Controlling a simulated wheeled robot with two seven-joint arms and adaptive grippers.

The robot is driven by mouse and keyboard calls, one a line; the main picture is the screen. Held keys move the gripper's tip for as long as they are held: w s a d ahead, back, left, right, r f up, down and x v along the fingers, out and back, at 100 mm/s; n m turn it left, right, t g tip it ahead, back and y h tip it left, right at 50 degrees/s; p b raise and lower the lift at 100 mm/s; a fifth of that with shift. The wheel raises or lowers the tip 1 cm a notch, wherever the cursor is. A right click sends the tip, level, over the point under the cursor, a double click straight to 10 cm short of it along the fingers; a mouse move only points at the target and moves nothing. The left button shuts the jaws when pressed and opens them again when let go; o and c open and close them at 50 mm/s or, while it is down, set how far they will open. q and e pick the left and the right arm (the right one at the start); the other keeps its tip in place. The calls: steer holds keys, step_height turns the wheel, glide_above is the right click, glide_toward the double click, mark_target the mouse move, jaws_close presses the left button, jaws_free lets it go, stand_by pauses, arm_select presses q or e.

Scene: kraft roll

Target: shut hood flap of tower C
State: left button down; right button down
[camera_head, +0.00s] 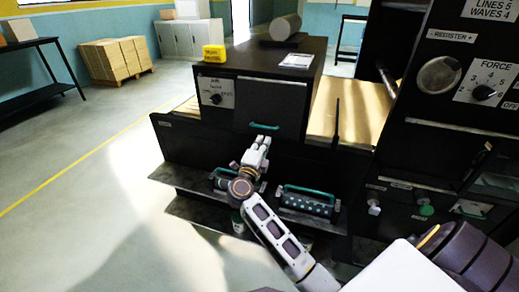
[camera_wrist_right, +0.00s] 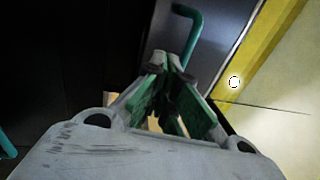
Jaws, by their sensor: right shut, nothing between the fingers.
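A black machine tower (camera_head: 310,85) stands mid-view in the head view; I cannot read a letter C on it. Its front has a dark grey flap (camera_head: 270,103) with a teal handle (camera_head: 264,127) along its lower edge. The flap hangs nearly flush; I cannot tell whether it is fully shut. My right gripper (camera_head: 263,144) is just below the handle, fingers together and empty. In the wrist view the gripper (camera_wrist_right: 167,65) points toward a teal handle (camera_wrist_right: 190,32); contact is unclear. My left gripper is not in view.
Two rollers with teal handles, one of them clear at the right (camera_head: 306,202), sit on a low ledge below. A yellow box (camera_head: 214,53) and a grey cylinder (camera_head: 285,27) are on top of the tower. A control panel (camera_head: 475,85) stands at the right.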

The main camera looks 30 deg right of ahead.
mark_target(267, 133)
steer(key=x, duration=0.5)
steer(key=shift+d+p, duration=0.1)
steer(key=shift+p, duration=0.2)
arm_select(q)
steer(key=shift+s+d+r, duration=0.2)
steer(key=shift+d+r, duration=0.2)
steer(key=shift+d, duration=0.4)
arm_select(e)
steer(key=shift+w+d, duration=0.35)
steer(key=shift+w, duration=0.05)
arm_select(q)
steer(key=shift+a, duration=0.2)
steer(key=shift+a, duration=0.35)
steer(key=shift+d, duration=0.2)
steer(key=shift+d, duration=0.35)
